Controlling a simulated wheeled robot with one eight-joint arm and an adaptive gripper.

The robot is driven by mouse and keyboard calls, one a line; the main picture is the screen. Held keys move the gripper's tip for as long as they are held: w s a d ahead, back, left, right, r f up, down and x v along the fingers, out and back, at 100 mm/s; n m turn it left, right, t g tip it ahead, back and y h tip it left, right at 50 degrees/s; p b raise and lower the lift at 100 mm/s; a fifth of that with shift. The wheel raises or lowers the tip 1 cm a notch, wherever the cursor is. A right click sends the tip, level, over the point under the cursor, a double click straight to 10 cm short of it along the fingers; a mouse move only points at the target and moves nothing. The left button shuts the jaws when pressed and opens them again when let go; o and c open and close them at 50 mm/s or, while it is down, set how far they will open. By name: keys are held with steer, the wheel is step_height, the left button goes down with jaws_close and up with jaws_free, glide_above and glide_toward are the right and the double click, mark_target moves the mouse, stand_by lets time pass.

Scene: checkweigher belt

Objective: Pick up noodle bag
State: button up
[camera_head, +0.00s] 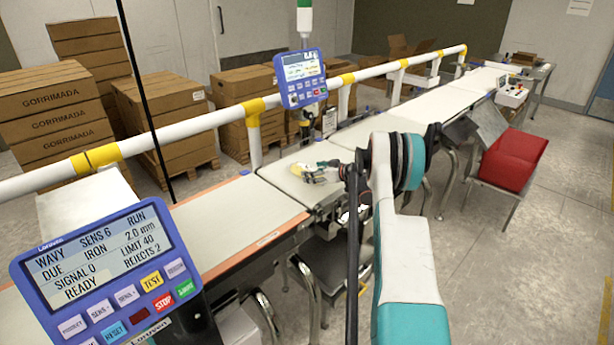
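A small yellow and white packet, which looks like the noodle bag (308,172), lies on the pale belt (284,182) near the middle of the picture. My arm reaches in from the lower right, and its dark end, my gripper (347,170), is just right of the packet. The fingers are small and partly hidden by my own arm links. I cannot tell whether they touch the packet or whether they are open or shut.
A white guard rail (210,122) with yellow joints runs behind the belt. A blue display panel (110,275) stands at front left and a second panel (300,77) behind the belt. A red bin (514,160) is at right. Carton stacks (52,118) stand behind the rail.

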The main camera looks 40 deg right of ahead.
steer(key=x, duration=0.3)
steer(key=shift+w+b, duration=0.15)
steer(key=shift+b, duration=0.15)
steer(key=c, duration=1.3)
steer(key=shift+c, duration=0.2)
